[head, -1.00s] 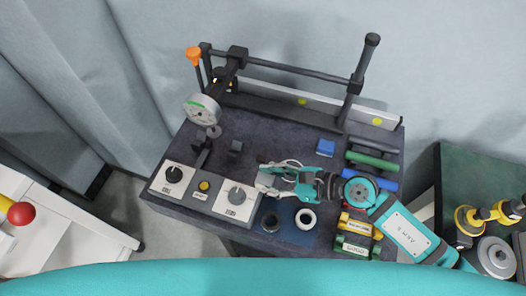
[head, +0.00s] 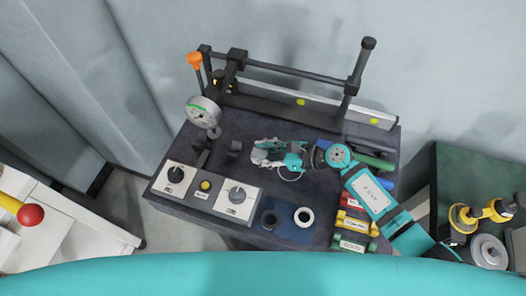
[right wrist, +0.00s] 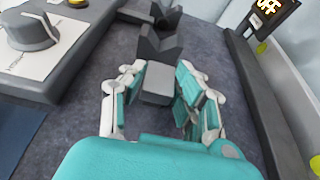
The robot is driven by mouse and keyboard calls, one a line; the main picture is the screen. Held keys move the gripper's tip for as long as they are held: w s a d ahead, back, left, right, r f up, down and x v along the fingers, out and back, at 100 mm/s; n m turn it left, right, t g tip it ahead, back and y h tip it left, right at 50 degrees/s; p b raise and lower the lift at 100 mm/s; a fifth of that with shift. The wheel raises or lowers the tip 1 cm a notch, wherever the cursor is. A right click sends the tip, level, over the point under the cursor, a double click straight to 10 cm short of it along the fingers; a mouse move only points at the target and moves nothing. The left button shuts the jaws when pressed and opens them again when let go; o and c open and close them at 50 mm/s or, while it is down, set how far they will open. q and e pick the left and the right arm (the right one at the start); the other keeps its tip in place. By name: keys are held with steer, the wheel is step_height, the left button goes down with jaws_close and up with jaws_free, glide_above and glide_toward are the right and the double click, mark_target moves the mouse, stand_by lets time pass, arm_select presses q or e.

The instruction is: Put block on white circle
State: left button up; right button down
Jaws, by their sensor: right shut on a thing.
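A small grey block (right wrist: 157,84) sits between the fingers of my right gripper in the right wrist view. My right gripper (right wrist: 157,95) is shut on it, with a finger on each side. In the head view my right gripper (head: 262,154) is over the middle of the dark bench, and the block is too small to make out there. A white ring (head: 304,217), the only clear white circle, lies on a blue mat at the front of the bench, nearer the viewer than the gripper. My left gripper is not in view.
Dark V-shaped supports (right wrist: 158,43) stand just beyond the block. Knob panels (head: 237,199) are front left, coloured cylinders (head: 354,227) at right. A gauge (head: 202,112) and a barred frame (head: 290,67) stand behind.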

steer(key=shift+f, duration=0.15)
steer(key=c, duration=1)
jaws_free()
steer(key=shift+o, duration=0.2)
